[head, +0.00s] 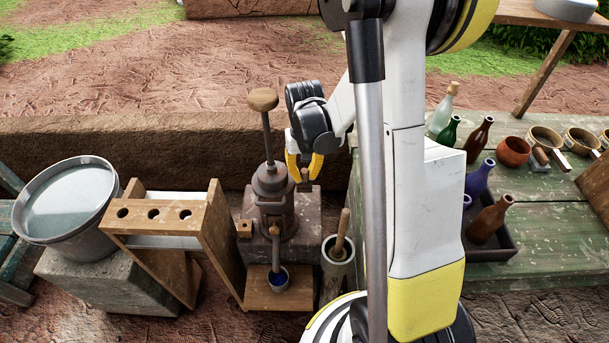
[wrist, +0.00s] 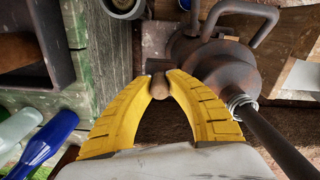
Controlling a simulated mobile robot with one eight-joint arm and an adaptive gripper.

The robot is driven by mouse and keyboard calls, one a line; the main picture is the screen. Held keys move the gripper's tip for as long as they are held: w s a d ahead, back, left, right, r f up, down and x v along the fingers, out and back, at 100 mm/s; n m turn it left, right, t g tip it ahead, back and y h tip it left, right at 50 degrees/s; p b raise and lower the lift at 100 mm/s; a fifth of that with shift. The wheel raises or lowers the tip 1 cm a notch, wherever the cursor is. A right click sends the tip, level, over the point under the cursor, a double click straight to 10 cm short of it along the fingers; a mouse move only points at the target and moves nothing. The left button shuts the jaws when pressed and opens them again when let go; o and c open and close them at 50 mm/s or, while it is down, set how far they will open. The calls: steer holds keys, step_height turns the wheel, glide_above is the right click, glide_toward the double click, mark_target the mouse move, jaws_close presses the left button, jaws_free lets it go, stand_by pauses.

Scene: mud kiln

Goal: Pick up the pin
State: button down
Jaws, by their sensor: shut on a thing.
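My gripper (head: 304,173) has yellow fingers and hangs just right of the top of a dark metal hand pump. Its fingers are closed around a small brown pin with a rounded end. In the wrist view the pin (wrist: 159,87) sits between the fingertips (wrist: 160,80), and its end faces the camera. The rest of the pin is partly hidden by the fingers. In the head view the pin is small and mostly covered. The pump (head: 273,195) stands upright on a stone block, and its body shows close beside the fingers in the wrist view (wrist: 225,65).
A wooden rack (head: 160,220) with several holes and a grey bucket (head: 68,215) stand at left. A cup (head: 278,281) sits below the pump spout. A mortar with a pestle (head: 338,255) is beside it. A green table (head: 550,225) with bottles and bowls is at right.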

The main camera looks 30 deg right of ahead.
steer(key=shift+r, duration=0.55)
steer(key=r, duration=0.1)
steer(key=r+p, duration=0.2)
steer(key=shift+s+d+r, duration=0.25)
steer(key=shift+d+r, duration=0.1)
steer(key=s+d+r+p, duration=0.3)
steer(key=d+r, duration=0.1)
steer(key=r, duration=0.2)
steer(key=s+d+r+p, duration=0.3)
steer(key=d+r+p, duration=0.1)
steer(key=r, duration=0.2)
steer(key=shift+s+d, duration=0.25)
steer(key=shift+d, duration=0.05)
